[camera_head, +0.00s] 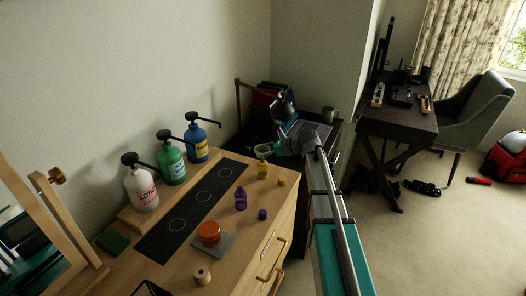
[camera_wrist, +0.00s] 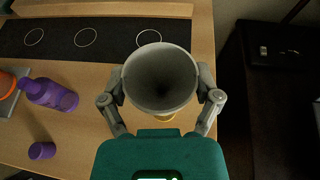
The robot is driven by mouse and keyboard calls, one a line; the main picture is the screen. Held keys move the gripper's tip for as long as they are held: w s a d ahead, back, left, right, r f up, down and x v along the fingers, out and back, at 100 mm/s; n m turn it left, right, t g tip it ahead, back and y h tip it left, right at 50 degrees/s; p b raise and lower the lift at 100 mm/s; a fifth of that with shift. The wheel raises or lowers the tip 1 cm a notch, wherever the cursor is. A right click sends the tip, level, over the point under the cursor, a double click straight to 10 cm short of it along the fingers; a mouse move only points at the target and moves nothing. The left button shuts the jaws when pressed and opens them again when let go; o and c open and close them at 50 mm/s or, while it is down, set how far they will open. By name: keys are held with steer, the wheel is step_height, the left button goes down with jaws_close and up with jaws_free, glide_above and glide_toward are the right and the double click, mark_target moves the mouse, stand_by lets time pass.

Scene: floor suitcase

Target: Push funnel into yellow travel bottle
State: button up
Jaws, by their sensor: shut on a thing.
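The grey funnel (camera_head: 263,149) is held upright, wide mouth up, at the far right of the wooden dresser top; it also fills the middle of the wrist view (camera_wrist: 160,78). My gripper (camera_head: 275,148) is shut on the funnel, with one finger on each side of its cone in the wrist view (camera_wrist: 160,98). The yellow travel bottle (camera_head: 262,171) stands upright directly below the funnel. In the wrist view only a sliver of yellow (camera_wrist: 165,117) shows under the funnel. The spout is hidden, so I cannot tell whether it is inside the bottle neck.
A purple bottle (camera_head: 241,199), purple cap (camera_head: 262,214) and yellow cap (camera_head: 282,181) are nearby. White (camera_head: 143,190), green (camera_head: 171,166) and blue (camera_head: 196,142) pump bottles stand along the wall. A black mat (camera_head: 190,211) and an orange jar (camera_head: 209,234) lie between.

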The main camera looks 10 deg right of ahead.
steer(key=o, duration=0.5)
steer(key=shift+o, duration=0.2)
steer(key=shift+r, duration=0.15)
step_height(320, 180, up, 9)
steer(key=p, duration=0.9)
steer(key=shift+s, duration=0.1)
stand_by(0.5)
